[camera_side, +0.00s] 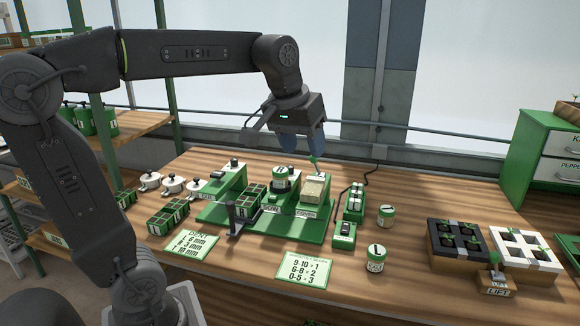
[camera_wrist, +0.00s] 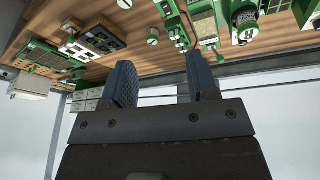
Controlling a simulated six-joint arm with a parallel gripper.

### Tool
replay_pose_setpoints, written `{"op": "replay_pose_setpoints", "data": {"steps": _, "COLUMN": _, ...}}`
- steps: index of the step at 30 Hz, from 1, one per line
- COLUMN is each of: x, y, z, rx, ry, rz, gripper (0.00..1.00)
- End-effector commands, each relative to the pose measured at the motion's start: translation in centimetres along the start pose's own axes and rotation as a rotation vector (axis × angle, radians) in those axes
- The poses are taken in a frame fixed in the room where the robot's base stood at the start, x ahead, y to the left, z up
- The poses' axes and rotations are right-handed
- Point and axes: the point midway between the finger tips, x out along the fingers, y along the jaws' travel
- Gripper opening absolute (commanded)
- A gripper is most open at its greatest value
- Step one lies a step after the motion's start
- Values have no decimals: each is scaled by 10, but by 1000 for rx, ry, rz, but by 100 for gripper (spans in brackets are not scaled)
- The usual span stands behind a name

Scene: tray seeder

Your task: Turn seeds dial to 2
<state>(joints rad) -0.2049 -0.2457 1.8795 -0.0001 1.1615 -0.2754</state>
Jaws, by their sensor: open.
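The green tray seeder (camera_side: 222,213) stands mid-table in the side view. It carries a round green-and-white unit with a dark top (camera_side: 281,176) and a tan-topped box (camera_side: 314,189). The round unit also shows at the top of the wrist view (camera_wrist: 245,18). I cannot tell for sure which part is the seeds dial, nor read its setting. My gripper (camera_side: 302,150) hangs above and behind the seeder, close over the tan-topped box, touching no dial that I can see. Its blue fingers stand apart and empty in the wrist view (camera_wrist: 162,80).
A card (camera_side: 305,269) reads 9-10 = 1, 6-8 = 2, 0-5 = 3. Another card (camera_side: 192,243) lies left. Small canisters (camera_side: 375,260) stand right of the seeder. A black seedling tray (camera_side: 457,263) and a white one (camera_side: 527,270) lie farther right.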

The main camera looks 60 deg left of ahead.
Motion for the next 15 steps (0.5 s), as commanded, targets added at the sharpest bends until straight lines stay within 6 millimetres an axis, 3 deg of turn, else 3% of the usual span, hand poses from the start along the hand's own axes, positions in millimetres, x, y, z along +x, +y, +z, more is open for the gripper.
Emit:
{"op": "replay_pose_setpoints", "data": {"steps": 1, "x": 3, "y": -5, "z": -27, "rx": -68, "ry": -19, "rz": -18, "gripper": 54}}
{"op": "replay_pose_setpoints", "data": {"steps": 6, "x": 16, "y": -29, "z": -103, "rx": -298, "ry": -75, "rz": -71, "gripper": 54}}
{"op": "replay_pose_setpoints", "data": {"steps": 11, "x": 40, "y": -66, "z": -164, "rx": -515, "ry": -123, "rz": -122, "gripper": 54}}
{"op": "replay_pose_setpoints", "data": {"steps": 15, "x": 69, "y": -109, "z": -204, "rx": -706, "ry": -162, "rz": -168, "gripper": 54}}
